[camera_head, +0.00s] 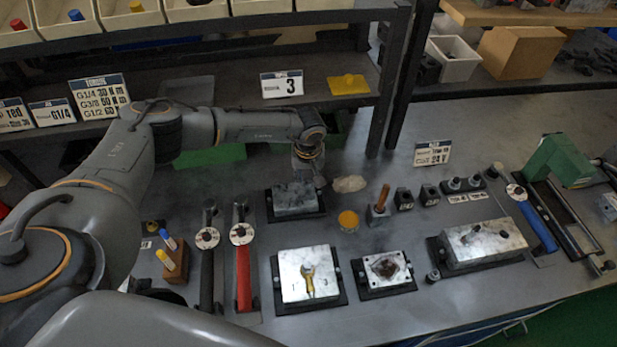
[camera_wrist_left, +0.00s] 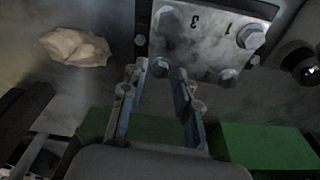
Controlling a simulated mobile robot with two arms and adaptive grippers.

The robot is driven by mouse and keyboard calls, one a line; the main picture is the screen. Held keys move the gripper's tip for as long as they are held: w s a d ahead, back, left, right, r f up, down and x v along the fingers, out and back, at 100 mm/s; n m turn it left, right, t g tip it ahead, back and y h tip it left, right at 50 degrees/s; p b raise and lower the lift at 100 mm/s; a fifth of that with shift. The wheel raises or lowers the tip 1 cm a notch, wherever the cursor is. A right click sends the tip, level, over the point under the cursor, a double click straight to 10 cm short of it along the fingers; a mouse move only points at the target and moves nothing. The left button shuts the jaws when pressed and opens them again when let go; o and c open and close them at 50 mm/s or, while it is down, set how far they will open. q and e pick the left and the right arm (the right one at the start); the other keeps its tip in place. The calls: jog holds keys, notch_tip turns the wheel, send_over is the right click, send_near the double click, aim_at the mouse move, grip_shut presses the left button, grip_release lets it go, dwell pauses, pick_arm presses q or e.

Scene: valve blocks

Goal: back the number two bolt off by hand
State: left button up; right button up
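The grey metal valve block (camera_head: 295,200) sits on a dark base plate in the middle of the bench. In the left wrist view the block (camera_wrist_left: 205,45) has a bolt near each corner. A stamped 3 and 1 are readable beside the two bolts farther from my gripper; the marks by the two nearer bolts are too dark to read. My left gripper (camera_head: 308,178) is at the block's far side. In the wrist view its fingers (camera_wrist_left: 160,74) are apart, with one nearer bolt (camera_wrist_left: 160,66) showing between the tips. Contact cannot be told. My right gripper is not in view.
A crumpled beige cloth (camera_head: 350,184) and an orange-topped round tin (camera_head: 348,220) lie right of the block. Red-handled (camera_head: 243,275) and black-handled (camera_head: 207,280) wrenches lie to its left. A shelf post (camera_head: 386,90) rises behind.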

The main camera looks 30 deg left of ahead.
pick_arm(q)
jog(key=shift+m, duration=0.6)
grip_shut()
jog(key=n, duration=0.5)
jog(key=shift+d+y, duration=0.1)
jog(key=shift+y, duration=0.2)
jog(key=n+g, duration=0.1)
jog(key=n, duration=0.3)
jog(key=shift+n, duration=0.4)
jog(key=n+g, duration=0.1)
jog(key=n, duration=0.5)
jog(key=shift+w, duration=0.15)
jog(key=n, duration=0.6)
jog(key=shift+g, duration=0.4)
